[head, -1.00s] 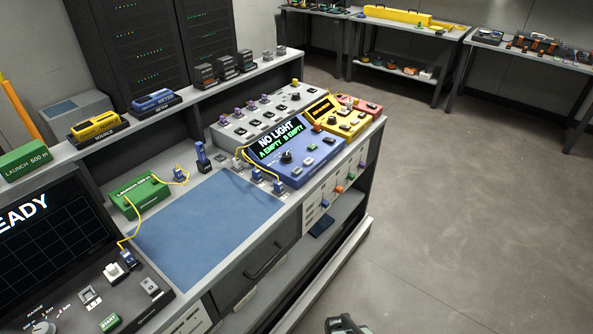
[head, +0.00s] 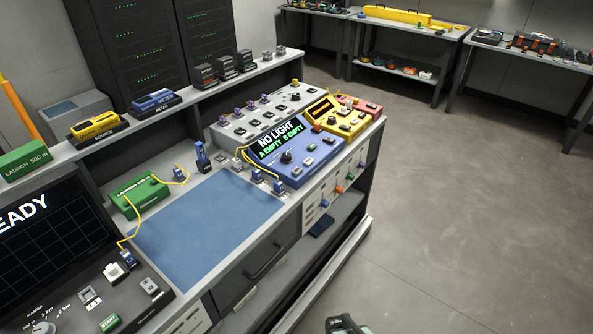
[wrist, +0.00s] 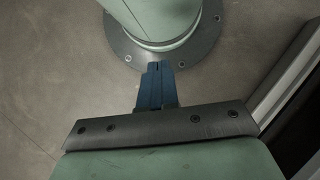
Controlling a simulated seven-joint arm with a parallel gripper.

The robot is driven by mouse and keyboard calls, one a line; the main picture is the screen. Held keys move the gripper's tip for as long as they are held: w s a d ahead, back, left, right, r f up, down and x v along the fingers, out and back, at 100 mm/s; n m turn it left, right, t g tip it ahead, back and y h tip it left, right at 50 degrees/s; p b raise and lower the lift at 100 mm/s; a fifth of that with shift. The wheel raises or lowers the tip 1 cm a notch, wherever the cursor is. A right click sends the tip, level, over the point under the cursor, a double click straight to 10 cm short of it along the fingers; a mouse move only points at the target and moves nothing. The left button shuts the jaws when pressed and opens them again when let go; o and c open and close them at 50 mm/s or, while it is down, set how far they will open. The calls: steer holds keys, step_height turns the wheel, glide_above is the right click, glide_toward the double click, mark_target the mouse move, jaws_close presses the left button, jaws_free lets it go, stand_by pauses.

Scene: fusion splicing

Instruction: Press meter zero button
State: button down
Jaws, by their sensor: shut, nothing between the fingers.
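A blue unit (head: 318,170) sits on the bench with a dark display reading "NO LIGHT, A EMPTY, B EMPTY". Its sloped face has a black knob (head: 287,157) and small buttons. The lettering beside them is too small to read, so I cannot tell which is a zero button. A small blue device (head: 152,102) stands on the raised shelf, on a base that seems labelled "METER". My gripper (wrist: 154,66) has blue fingers, shut and empty, over bare floor and my round base in the wrist view. Only part of my arm shows at the head view's bottom edge, away from the bench.
A yellow unit (head: 343,125) and a red unit (head: 369,107) stand right of the blue unit. A green launch box (head: 138,196) with yellow fibre lies left of a clear blue mat (head: 205,230). The floor (head: 460,200) right of the bench is open.

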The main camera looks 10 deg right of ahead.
steer(key=w+d+r+t, duration=0.15)
steer(key=w+r, duration=0.35)
steer(key=w, duration=0.5)
steer(key=w+r+t, duration=0.3)
steer(key=w+r, duration=0.2)
steer(key=w, duration=0.5)
step_height(320, 180, up, 46)
steer(key=n+t+y, duration=0.1)
steer(key=t+y, duration=0.6)
steer(key=t, duration=0.1)
glide_above(300, 170)
steer(key=shift+a+f, duration=0.1)
steer(key=shift+f, duration=4.4)
